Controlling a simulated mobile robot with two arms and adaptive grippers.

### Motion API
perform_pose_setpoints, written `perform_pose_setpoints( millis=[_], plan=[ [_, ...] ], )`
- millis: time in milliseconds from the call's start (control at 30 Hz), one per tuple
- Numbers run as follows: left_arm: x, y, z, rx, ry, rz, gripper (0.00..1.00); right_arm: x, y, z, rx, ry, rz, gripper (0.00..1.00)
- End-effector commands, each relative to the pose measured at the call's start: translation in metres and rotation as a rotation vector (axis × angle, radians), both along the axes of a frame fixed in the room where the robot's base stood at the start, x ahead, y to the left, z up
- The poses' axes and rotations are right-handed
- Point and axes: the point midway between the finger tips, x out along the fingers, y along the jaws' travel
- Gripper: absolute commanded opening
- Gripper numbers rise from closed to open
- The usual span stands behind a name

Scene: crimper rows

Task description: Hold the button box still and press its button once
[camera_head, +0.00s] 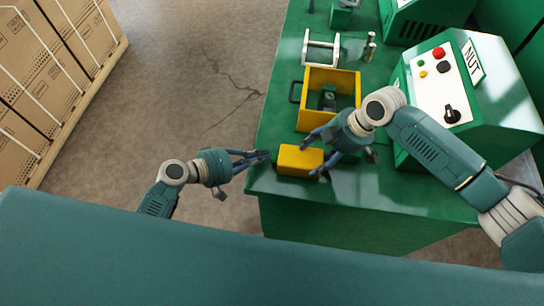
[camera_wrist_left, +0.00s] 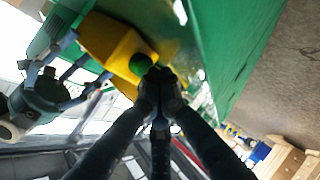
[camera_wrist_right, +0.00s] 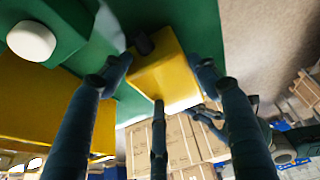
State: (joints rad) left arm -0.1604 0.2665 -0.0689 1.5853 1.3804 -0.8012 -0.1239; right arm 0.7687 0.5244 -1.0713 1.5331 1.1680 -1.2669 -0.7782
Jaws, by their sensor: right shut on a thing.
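The yellow button box (camera_head: 299,161) lies at the near left corner of the green table. Its round green button (camera_wrist_left: 142,65) shows on the end facing my left gripper in the left wrist view. My right gripper (camera_head: 312,160) is shut on the box, with fingers on opposite sides of it; the box also shows between them in the right wrist view (camera_wrist_right: 167,77). My left gripper (camera_head: 266,156) is shut and empty, just left of the box. Its fingertips (camera_wrist_left: 158,82) appear close beside the button; I cannot tell whether they touch it.
Behind the box stand a yellow open bin (camera_head: 312,122), a white frame (camera_head: 321,48) and a small metal part (camera_head: 370,46). A green control panel marked NUT (camera_head: 432,85) stands to the right. Stacked cartons (camera_head: 55,75) are at far left, with bare floor between.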

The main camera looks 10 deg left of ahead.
Motion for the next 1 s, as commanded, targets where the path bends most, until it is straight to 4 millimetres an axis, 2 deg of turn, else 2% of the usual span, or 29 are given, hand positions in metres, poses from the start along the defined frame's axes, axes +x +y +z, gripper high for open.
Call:
perform_pose_setpoints(
  millis=[33,1000],
  plan=[
    [0.000,0.000,-0.001,0.000,0.000,0.000,0.00,-0.008,-0.005,-0.012,-0.020,0.022,0.002,0.29],
    [0.000,-0.011,-0.001,0.000,0.000,-0.002,0.00,-0.008,-0.005,-0.012,-0.020,0.022,0.002,0.29]
  ],
)
